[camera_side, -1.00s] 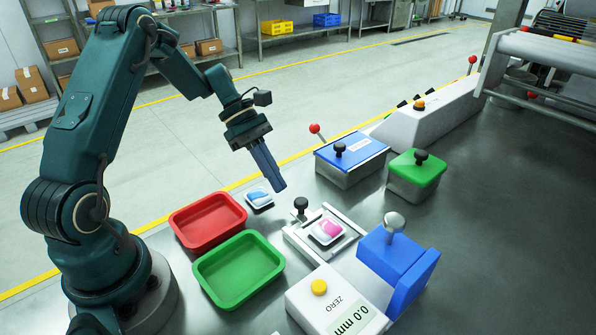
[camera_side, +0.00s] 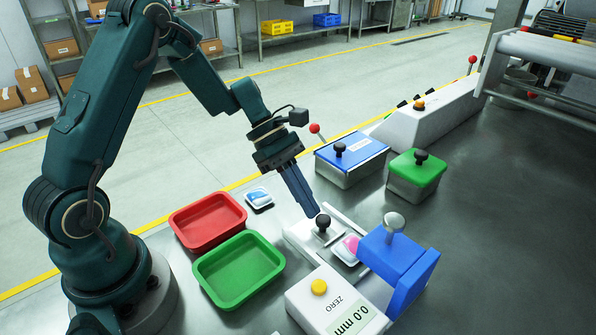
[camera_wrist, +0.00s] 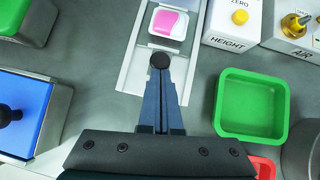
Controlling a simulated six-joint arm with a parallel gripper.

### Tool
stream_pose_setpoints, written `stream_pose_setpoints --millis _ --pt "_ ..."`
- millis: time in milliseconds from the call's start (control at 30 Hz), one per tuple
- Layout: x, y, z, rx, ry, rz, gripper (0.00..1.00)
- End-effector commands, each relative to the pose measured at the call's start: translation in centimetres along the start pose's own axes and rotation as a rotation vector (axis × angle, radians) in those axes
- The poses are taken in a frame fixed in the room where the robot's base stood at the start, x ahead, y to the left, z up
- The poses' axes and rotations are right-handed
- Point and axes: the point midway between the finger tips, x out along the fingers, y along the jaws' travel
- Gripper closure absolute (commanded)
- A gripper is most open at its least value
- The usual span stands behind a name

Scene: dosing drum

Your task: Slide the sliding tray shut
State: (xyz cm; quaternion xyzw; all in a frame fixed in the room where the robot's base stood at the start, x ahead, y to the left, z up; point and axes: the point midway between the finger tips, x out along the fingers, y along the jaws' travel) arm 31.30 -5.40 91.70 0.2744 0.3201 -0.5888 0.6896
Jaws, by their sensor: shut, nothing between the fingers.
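The sliding tray (camera_side: 333,239) is a pale metal slide with a black knob (camera_side: 323,224) at its near end. It carries a white dish with a pink patch (camera_side: 349,247), which lies partly under the blue gauge block (camera_side: 397,258). My gripper (camera_side: 314,213) is shut and empty, with its fingertips right at the black knob. In the wrist view the closed fingers (camera_wrist: 160,75) point at the knob (camera_wrist: 159,61), and the pink-patched dish (camera_wrist: 168,22) lies beyond it. Whether the tips touch the knob is hard to tell.
A red bin (camera_side: 208,221) and a green bin (camera_side: 238,269) stand left of the slide. A small dish with a blue patch (camera_side: 259,198) lies behind them. A blue-lidded box (camera_side: 351,158) and a green-lidded box (camera_side: 416,174) stand behind. The height unit (camera_side: 335,303) is in front.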

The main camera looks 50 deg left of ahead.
Motion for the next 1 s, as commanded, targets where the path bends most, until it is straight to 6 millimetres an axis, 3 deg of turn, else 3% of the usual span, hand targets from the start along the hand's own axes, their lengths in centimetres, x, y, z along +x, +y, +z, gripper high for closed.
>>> stream_pose_setpoints --millis 100,333,800,1000 --pt "1.8 -0.6 2.2 0.004 0.001 -0.006 1.0" --pt "3.6 -1.0 4.3 0.0 0.002 -0.002 1.0" --pt "3.9 -1.1 4.5 -0.004 -0.003 -0.004 1.0" --pt "2.4 -0.9 3.3 -0.007 -0.001 0.003 1.0"
